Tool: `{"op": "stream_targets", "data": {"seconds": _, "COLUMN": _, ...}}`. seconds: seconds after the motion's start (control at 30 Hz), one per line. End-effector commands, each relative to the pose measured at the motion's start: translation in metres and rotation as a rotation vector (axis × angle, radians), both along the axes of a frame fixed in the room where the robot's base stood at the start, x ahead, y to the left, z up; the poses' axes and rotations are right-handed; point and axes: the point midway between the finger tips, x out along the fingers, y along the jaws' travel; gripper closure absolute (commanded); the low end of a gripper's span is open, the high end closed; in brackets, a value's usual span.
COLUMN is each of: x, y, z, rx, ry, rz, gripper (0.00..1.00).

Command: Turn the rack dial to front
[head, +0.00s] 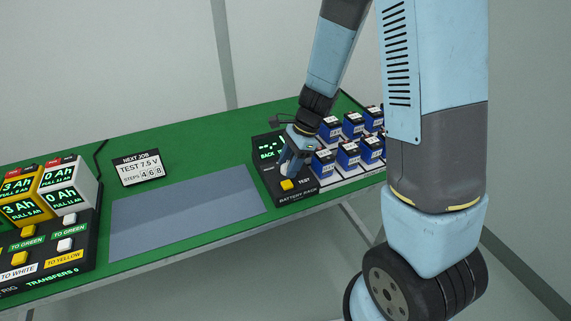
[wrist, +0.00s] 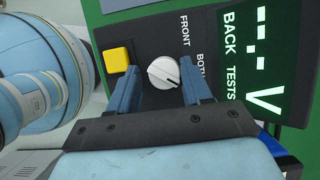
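The rack dial (wrist: 163,72) is a round white knob on the black battery rack panel in the wrist view. Its ridge points toward the lower right, away from the FRONT label (wrist: 185,36) above it. The BOTH label is partly hidden by a finger. The green display (wrist: 245,60) reads BACK. My gripper (wrist: 161,69) is open, with one blue finger on each side of the knob and a gap visible on both sides. In the head view my gripper (head: 296,158) is low over the rack panel (head: 291,198) and hides the dial.
A yellow TEST button (head: 287,184) sits close to my gripper; it also shows in the wrist view (wrist: 117,60). Several blue batteries (head: 349,155) stand to the right. A grey mat (head: 185,225) lies bare left of the panel. A job card (head: 139,168) stands behind it.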

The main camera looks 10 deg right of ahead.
Motion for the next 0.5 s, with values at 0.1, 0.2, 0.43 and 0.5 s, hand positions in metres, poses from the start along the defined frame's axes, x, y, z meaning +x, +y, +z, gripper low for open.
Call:
{"op": "stream_targets", "data": {"seconds": 0.1, "x": 0.001, "y": 0.0, "z": 0.0, "rx": 0.001, "ry": -0.002, "rz": -0.001, "gripper": 0.51}}
{"op": "stream_targets", "data": {"seconds": 0.2, "x": 0.001, "y": 0.0, "z": 0.002, "rx": 0.001, "ry": -0.003, "rz": 0.0, "gripper": 0.51}}
{"op": "stream_targets", "data": {"seconds": 0.43, "x": 0.004, "y": -0.008, "z": 0.023, "rx": 0.002, "ry": -0.008, "rz": -0.001, "gripper": 0.51}}
{"op": "stream_targets", "data": {"seconds": 0.5, "x": 0.006, "y": -0.013, "z": 0.035, "rx": 0.002, "ry": -0.007, "rz": -0.002, "gripper": 0.51}}
